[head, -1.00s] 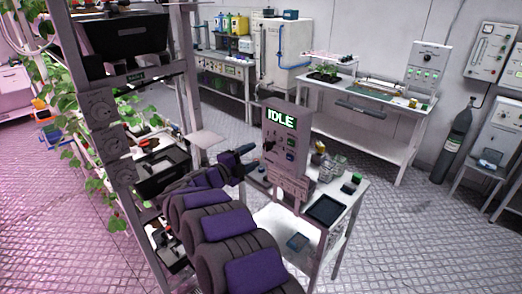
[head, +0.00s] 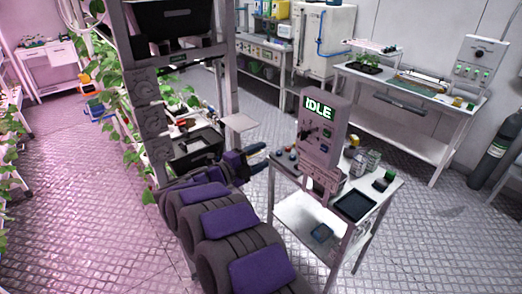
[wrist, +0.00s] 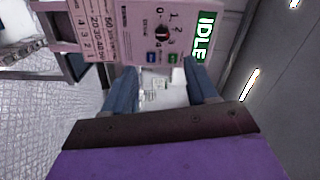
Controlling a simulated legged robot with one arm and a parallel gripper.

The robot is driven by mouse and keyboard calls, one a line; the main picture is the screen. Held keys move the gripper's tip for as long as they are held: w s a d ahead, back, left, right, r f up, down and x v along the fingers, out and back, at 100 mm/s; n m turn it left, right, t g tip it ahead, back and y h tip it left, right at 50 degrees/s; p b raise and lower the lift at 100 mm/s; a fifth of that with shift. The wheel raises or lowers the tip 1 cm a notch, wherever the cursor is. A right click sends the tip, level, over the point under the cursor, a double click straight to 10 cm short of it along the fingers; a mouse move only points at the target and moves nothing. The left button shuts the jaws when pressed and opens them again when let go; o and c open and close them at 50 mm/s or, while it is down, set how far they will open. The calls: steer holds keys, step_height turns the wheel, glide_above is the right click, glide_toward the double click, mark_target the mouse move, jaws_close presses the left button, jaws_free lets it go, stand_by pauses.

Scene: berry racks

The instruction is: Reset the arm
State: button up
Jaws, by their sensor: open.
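My gripper (head: 257,161) is at the end of my dark arm with purple panels, which reaches up from the bottom of the head view. It is near the left edge of a small white cart and left of the grey control box (head: 318,130), whose screen reads IDLE. In the wrist view my gripper (wrist: 162,84) shows two blue-grey fingers apart, with nothing between them. The control box (wrist: 130,30) lies beyond the fingertips there, turned sideways, with its dial and buttons visible.
The white cart (head: 312,213) carries the control box, jars and a dark tray (head: 355,206). A tall rack (head: 150,115) with plants stands at the left. A white workbench (head: 405,108) and a cabinet (head: 322,42) line the back. Open metal floor (head: 420,225) lies at the right.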

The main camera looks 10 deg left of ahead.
steer(key=w+a+r+n+t+y, duration=0.2)
steer(key=w+r+n+t+y, duration=0.1)
steer(key=w+r+n+y, duration=0.3)
steer(key=s+a+r+n+y, duration=0.2)
steer(key=s+r+n+y, duration=0.25)
steer(key=n+y, duration=0.45)
steer(key=s+d+f+n+g, duration=0.3)
steer(key=s+d+g, duration=0.3)
steer(key=s, duration=1)
steer(key=s+d+f+n+g+h, duration=0.1)
steer(key=s+d+f+n+g, duration=0.2)
steer(key=s+d, duration=0.9)
steer(key=s+d+f+n+g+h, duration=0.1)
steer(key=s+d+f+n+g, duration=0.2)
steer(key=s+d+f+g, duration=0.5)
steer(key=s+d, duration=0.1)
steer(key=s, duration=1.2)
steer(key=shift+f+g, duration=0.2)
steer(key=shift+g, duration=0.1)
